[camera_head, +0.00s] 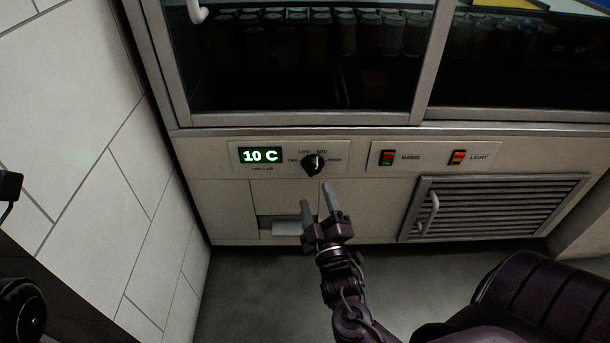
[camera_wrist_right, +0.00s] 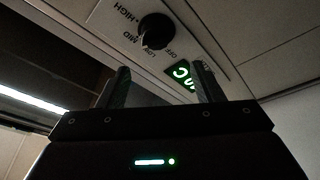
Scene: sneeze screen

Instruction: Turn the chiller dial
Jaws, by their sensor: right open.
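The chiller dial (camera_head: 313,164) is a round black knob on a pale panel, with labels around it. It also shows in the right wrist view (camera_wrist_right: 155,30), beyond and above my fingers, with HIGH, MID, LOW and OFF marks. A green display (camera_head: 260,155) to its left reads 10 C. My right gripper (camera_head: 318,200) is open and empty, a little below the dial in the head view and apart from it. Its two fingers also show in the right wrist view (camera_wrist_right: 160,85). My left gripper is not in view.
Right of the dial are two red switches, MAINS (camera_head: 387,158) and LIGHT (camera_head: 458,157). A vent grille (camera_head: 475,208) with a handle is lower right. Glass doors (camera_head: 300,60) with jars behind them are above. A tiled wall (camera_head: 90,150) stands at left.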

